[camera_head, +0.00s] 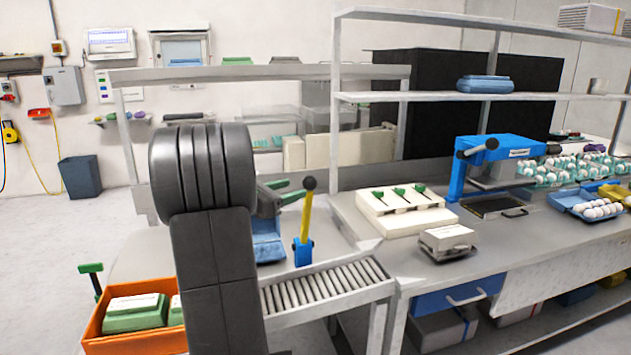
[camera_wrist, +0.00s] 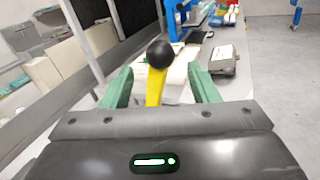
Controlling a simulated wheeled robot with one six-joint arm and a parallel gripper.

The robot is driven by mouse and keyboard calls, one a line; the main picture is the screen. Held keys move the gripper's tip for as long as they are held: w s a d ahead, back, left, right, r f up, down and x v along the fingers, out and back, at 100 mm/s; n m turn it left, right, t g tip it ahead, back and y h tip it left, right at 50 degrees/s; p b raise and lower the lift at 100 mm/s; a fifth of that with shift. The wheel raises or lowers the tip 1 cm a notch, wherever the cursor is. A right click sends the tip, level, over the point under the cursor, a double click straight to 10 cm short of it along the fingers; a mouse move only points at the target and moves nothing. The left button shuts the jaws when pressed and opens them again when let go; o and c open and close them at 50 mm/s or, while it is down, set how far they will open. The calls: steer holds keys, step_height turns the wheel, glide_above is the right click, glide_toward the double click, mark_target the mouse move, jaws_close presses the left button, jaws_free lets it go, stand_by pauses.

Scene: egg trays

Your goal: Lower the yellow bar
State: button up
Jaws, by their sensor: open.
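The yellow bar (camera_head: 306,218) stands nearly upright in a blue base (camera_head: 303,251) beside the roller conveyor, with a black ball at its top. My gripper (camera_head: 285,192) has green fingers and is just left of the bar's upper part in the head view. In the wrist view the yellow bar (camera_wrist: 154,91) and its black ball (camera_wrist: 161,54) show between the two open green fingers of my gripper (camera_wrist: 160,88). The fingers stand apart from the bar on both sides. The bar's lower end is hidden in the wrist view.
The roller conveyor (camera_head: 325,288) lies in front of the bar. A white block with green handles (camera_head: 400,208) and a grey-white box (camera_head: 447,240) are on the table to the right. An orange crate (camera_head: 132,337) stands at lower left. A blue press (camera_head: 490,158) is further right.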

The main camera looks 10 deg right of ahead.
steer(key=x, duration=0.9)
steer(key=shift+p, duration=0.45)
steer(key=shift+w+d, duration=0.1)
steer(key=shift+d, duration=0.05)
jaws_close()
